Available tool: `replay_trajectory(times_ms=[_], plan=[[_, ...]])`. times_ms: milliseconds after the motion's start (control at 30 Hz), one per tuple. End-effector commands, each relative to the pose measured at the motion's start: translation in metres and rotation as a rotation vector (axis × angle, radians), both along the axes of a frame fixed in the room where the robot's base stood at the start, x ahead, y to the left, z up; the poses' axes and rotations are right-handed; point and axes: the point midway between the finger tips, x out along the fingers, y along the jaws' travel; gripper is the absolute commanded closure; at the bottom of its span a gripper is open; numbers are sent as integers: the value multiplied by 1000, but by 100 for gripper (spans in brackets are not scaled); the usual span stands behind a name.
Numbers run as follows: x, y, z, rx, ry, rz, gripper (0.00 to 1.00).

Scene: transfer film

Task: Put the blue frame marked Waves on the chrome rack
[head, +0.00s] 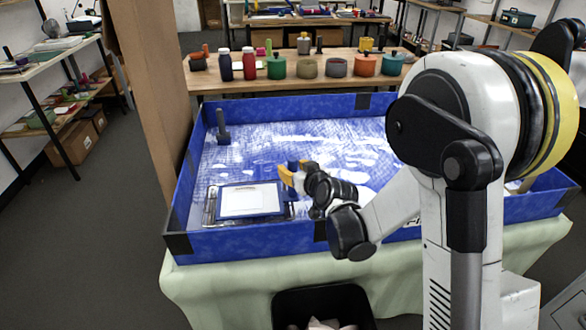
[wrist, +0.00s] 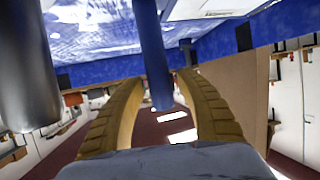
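A blue-rimmed frame (head: 251,211) with a white panel lies flat in the front left of the blue tray. Any lettering on it is too small to read. A shiny grey rack (head: 211,207) shows at the frame's left and right sides; the frame appears to lie on or over it. An upright blue post (head: 291,203) stands at the frame's right edge. My gripper (head: 291,176), with yellow fingers, is at the top of this post. In the wrist view the fingers are apart on either side of the blue post (wrist: 151,50), with a gap at the right finger.
The blue tray wall (head: 250,239) surrounds the area on a cloth-covered table (head: 230,283). A brown upright panel (head: 155,80) rises beside the tray. Bottles and pots stand on a wooden table (head: 225,85) behind.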

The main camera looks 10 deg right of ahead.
Motion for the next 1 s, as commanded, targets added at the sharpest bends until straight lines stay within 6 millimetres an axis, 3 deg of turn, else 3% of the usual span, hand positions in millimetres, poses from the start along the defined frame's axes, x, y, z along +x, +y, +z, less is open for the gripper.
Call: replay_trajectory(times_ms=[333, 700, 1000], plan=[[-5, -2, 6, 0, 0, 0, 58], [-75, -22, 36, 0, 1, -1, 58], [-107, -30, 49, 0, 5, 0, 58]])
